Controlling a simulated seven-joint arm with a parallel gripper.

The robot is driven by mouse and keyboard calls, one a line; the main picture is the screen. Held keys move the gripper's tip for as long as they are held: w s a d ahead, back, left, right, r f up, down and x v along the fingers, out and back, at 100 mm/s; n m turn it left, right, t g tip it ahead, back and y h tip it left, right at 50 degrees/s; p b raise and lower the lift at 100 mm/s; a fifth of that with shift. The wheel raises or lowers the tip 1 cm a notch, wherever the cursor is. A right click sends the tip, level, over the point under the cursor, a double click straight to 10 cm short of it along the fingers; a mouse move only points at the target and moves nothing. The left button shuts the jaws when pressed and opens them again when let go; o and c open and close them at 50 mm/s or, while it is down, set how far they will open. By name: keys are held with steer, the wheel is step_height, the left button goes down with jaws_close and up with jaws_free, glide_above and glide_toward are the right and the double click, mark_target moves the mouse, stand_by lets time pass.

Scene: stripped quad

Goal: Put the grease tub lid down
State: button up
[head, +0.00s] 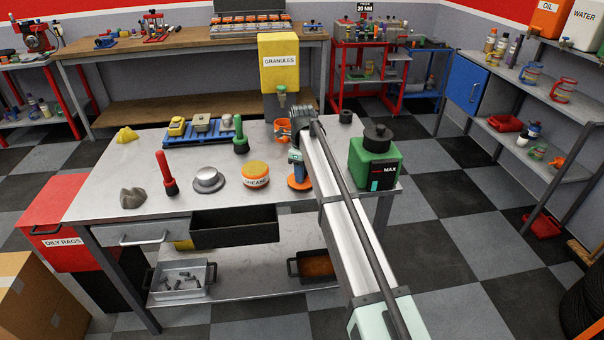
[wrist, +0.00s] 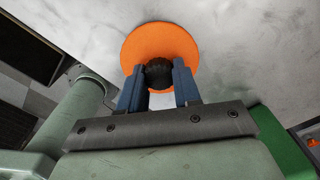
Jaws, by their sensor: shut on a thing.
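The grease tub lid is an orange disc (head: 305,186) with a dark knob. It fills the top middle of the wrist view (wrist: 182,42). My gripper (head: 296,163) points down over the table, and its two blue fingers (wrist: 158,80) are closed on the knob. The lid lies flat, low at the bench top; I cannot tell whether it touches. The grease tub (head: 256,180) stands just left of the lid in the head view, with yellow grease showing in its open top.
The metal bench (head: 128,178) also holds a grey round dish (head: 208,182), a red-handled tool (head: 166,175), a green-handled tool (head: 240,138) and an orange mug (head: 282,131). A green canister (head: 374,162) stands right of my arm. An open drawer (head: 235,230) juts out in front.

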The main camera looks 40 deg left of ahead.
steer(key=shift+f, duration=0.25)
steer(key=shift+f, duration=0.15)
steer(key=o, duration=1)
step_height(320, 180, up, 12)
steer(key=shift+r, duration=0.15)
stand_by(0.4)
